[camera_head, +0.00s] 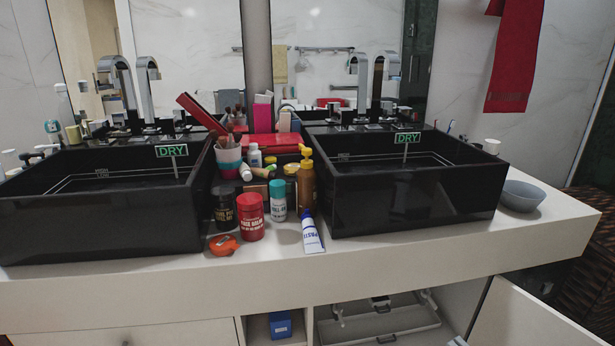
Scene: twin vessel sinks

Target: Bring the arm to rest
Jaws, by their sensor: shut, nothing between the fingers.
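My arm and my gripper do not show clearly anywhere in the head view, so their pose cannot be seen. The place in front of me is a white counter (400,243) with two black vessel sinks. The left sink (100,222) and the right sink (410,200) each bear a green "DRY" sign. Both basins look empty of water.
Several bottles, a red jar (250,216) and a white tube (312,237) crowd the counter between the sinks. A grey bowl (522,195) sits at the right end.

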